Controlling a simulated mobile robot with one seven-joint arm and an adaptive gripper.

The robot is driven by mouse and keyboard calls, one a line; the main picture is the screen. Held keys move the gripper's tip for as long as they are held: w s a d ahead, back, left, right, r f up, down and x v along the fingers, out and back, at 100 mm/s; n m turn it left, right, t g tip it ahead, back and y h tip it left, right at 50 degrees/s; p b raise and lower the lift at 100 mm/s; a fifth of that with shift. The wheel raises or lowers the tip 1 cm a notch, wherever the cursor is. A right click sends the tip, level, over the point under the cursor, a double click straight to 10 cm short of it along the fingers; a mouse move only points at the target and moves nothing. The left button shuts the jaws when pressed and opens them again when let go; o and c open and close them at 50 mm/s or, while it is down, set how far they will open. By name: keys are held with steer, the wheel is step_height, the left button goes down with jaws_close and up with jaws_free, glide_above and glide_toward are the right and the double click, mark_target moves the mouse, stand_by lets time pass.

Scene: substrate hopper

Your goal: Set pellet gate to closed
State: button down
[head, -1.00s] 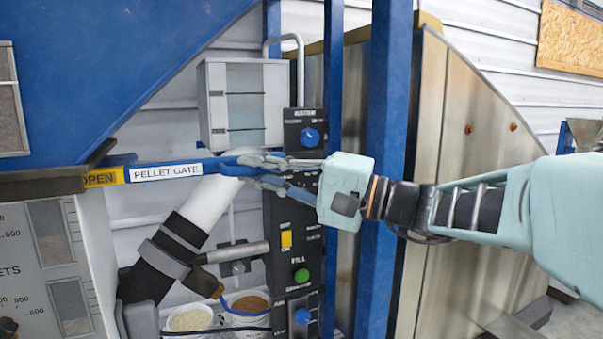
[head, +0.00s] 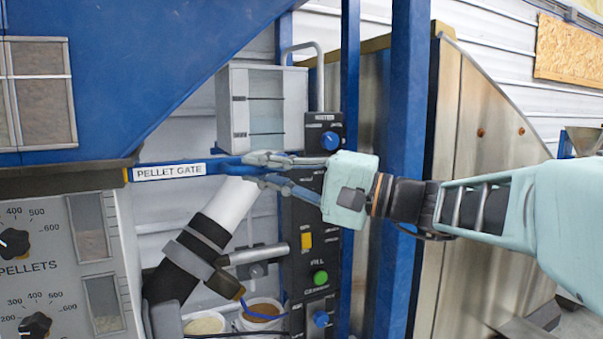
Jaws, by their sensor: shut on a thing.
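The pellet gate (head: 170,172) is a flat blue bar with a white "PELLET GATE" label, reaching out to the right from under the blue hopper (head: 130,70). Only a thin yellow sliver shows at the label's left end, beside the dark slot edge (head: 70,181). My gripper (head: 256,169) comes from the right and is shut on the bar's right end, one grey finger above and one below. The fingers partly hide the bar's end.
A black control panel (head: 320,240) with blue knobs and a green button stands behind and below my gripper. Blue posts (head: 398,120) rise behind my wrist. A white pipe (head: 231,203), a grey box (head: 262,105) and two buckets (head: 262,312) are nearby.

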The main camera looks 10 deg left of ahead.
steer(key=shift+s+a, duration=0.15)
steer(key=shift+s, duration=0.05)
steer(key=c, duration=2)
jaws_free()
steer(key=shift+a, duration=0.1)
steer(key=shift+d, duration=0.35)
steer(key=v, duration=1.1)
steer(key=shift+d+f, duration=0.1)
steer(key=shift+d, duration=0.15)
steer(key=shift+f, duration=0.1)
